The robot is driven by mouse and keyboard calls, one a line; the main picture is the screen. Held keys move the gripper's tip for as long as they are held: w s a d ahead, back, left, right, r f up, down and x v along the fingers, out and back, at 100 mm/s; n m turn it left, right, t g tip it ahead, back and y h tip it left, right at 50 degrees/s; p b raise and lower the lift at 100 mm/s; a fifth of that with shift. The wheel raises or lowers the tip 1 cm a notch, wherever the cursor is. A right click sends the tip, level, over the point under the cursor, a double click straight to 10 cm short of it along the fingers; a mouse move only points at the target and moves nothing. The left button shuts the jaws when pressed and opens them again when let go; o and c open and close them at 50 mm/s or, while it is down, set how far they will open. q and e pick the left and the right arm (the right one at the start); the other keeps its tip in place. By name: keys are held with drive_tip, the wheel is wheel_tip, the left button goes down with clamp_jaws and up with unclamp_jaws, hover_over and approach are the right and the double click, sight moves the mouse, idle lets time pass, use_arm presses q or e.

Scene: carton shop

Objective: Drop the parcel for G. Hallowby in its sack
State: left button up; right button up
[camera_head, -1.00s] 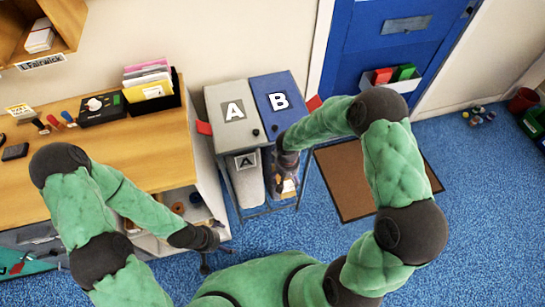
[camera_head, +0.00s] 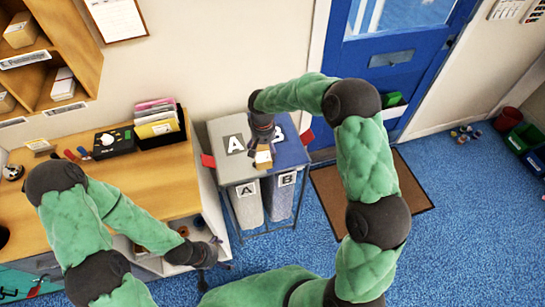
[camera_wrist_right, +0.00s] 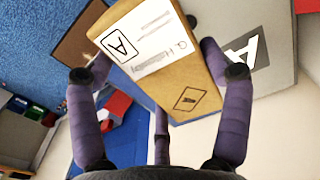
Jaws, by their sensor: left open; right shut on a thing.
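My right gripper (camera_head: 263,142) is shut on a small brown parcel (camera_head: 264,158) and holds it over the front of the two lids. In the right wrist view the parcel (camera_wrist_right: 165,60) is between the fingers; its white label shows a boxed A and a name that reads like G. Hallowby. The grey lid A (camera_head: 226,165) and the blue lid B (camera_head: 292,153) look closed. Below them hang the pale sack A (camera_head: 247,212) and the sack B (camera_head: 279,203). My left gripper (camera_head: 211,254) is open and empty beside the desk, low at the left.
The wooden desk (camera_head: 150,205) stands left of the sack stand, with a file box (camera_head: 160,130) on it. Red tabs (camera_head: 208,161) stick out beside the lids. A brown doormat (camera_head: 385,195) and open blue floor lie to the right.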

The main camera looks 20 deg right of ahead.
drive_tip(key=w+a+r+m+p, duration=0.1)
drive_tip(key=w+a+r+p, duration=0.5)
drive_tip(key=w+r+p, duration=0.5)
use_arm(q)
wheel_tip(320, 180, up, 14)
drive_tip(key=p, duration=0.1)
drive_tip(key=shift+p, duration=0.3)
use_arm(e)
drive_tip(key=shift+w+a+f, duration=0.1)
drive_tip(key=shift+w+f, duration=0.1)
drive_tip(key=shift+w, duration=0.4)
drive_tip(key=shift+w+a+f, duration=0.15)
drive_tip(key=shift+w+f, duration=0.1)
drive_tip(key=shift+w, duration=0.3)
drive_tip(key=shift+w+a+f, duration=0.1)
drive_tip(key=shift+w+f, duration=0.1)
drive_tip(key=shift+w, duration=0.4)
use_arm(q)
drive_tip(key=shift+c, duration=0.3)
